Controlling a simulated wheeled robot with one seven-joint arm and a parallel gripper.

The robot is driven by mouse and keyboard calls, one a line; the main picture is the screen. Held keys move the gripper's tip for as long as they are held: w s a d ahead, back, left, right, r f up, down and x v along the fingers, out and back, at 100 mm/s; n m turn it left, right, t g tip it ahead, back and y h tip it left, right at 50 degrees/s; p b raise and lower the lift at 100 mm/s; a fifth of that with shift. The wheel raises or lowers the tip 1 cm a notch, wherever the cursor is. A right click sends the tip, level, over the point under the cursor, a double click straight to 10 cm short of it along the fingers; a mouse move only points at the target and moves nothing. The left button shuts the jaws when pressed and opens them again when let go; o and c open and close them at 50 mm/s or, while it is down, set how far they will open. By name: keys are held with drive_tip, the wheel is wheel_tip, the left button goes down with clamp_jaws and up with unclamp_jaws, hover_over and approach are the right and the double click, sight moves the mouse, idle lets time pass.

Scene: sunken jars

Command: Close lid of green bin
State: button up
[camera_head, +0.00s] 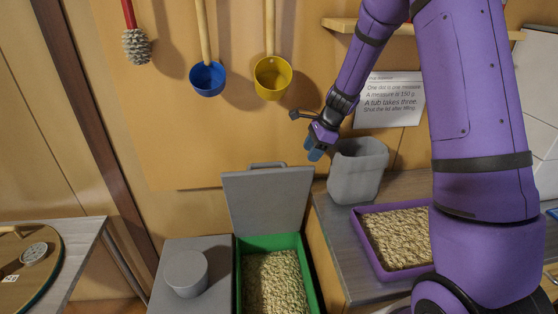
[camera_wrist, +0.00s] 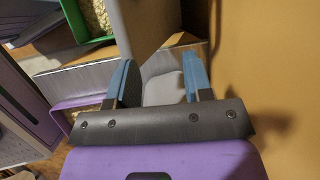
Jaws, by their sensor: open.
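The green bin (camera_head: 311,275) stands at the lower middle of the head view, filled with pale grain; its corner also shows at the top left of the wrist view (camera_wrist: 72,17). Its grey lid (camera_head: 266,200) stands raised at the back of the bin, with a handle on its top edge. A grey panel that looks like the lid (camera_wrist: 143,22) shows at the top of the wrist view, beyond the fingers. My gripper (camera_head: 314,154) is above and to the right of the lid's top edge, near the grey tub. In the wrist view my gripper (camera_wrist: 161,78) has its blue fingers apart, with nothing held.
A grey tub (camera_head: 357,172) and a purple tray of grain (camera_head: 402,269) sit on the counter right of the bin. A grey round knob or pot (camera_head: 186,273) is left of it. Blue (camera_head: 208,79) and yellow (camera_head: 272,78) scoops hang on the wall above.

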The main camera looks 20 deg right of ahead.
hover_over(281, 162)
drive_tip(key=d, duration=0.1)
drive_tip(key=x, duration=0.3)
drive_tip(key=shift+s+f, duration=0.25)
drive_tip(key=shift+w+a+f, duration=0.15)
drive_tip(key=shift+a+f, duration=0.1)
drive_tip(key=shift+f, duration=0.4)
clamp_jaws()
